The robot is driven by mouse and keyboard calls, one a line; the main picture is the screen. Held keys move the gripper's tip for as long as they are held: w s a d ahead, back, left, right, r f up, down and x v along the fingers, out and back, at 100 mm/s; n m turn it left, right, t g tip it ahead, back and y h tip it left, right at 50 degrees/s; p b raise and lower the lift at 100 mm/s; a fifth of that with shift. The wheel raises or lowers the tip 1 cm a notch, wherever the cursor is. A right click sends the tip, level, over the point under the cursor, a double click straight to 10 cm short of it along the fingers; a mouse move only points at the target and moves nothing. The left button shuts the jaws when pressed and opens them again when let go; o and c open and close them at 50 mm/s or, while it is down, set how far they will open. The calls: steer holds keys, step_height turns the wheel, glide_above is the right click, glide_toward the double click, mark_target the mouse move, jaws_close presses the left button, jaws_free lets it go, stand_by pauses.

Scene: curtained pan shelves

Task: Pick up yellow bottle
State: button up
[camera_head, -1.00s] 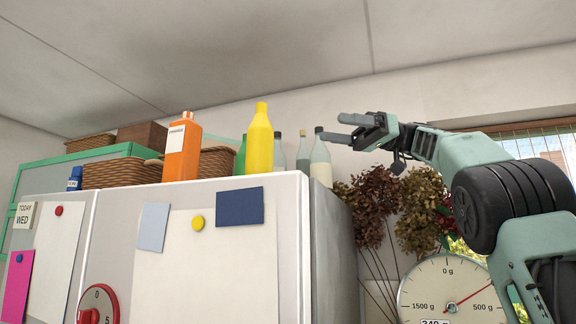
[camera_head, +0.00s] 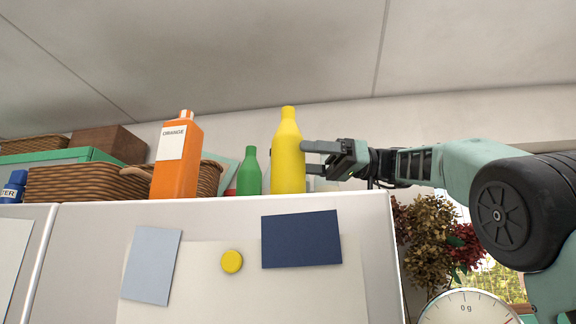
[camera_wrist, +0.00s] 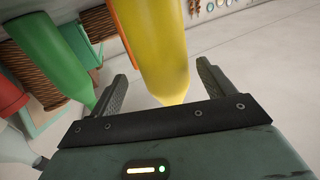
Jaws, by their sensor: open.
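The yellow bottle (camera_head: 288,155) stands upright near the front edge of the white cabinet top. My gripper (camera_head: 309,158) reaches in from the right, open, with its fingertips at the bottle's right side. In the wrist view the yellow bottle (camera_wrist: 156,45) shows between the two spread fingers of my gripper (camera_wrist: 166,72), with a visible gap to the right finger. I cannot tell whether the left finger touches it.
A green bottle (camera_head: 249,173) stands just left of the yellow one, then an orange bottle (camera_head: 175,165). Wicker baskets (camera_head: 85,184) stand further left. A dial scale (camera_head: 466,309) and dried flowers (camera_head: 425,235) are at lower right.

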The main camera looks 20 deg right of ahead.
mark_target(280, 156)
steer(key=shift+w+a+p, duration=0.1)
steer(key=shift+a+p, duration=0.9)
steer(key=shift+a, duration=1.25)
steer(key=shift+w+a+f, duration=0.2)
steer(key=shift+a, duration=0.4)
steer(key=shift+c, duration=0.3)
steer(key=c, duration=1.3)
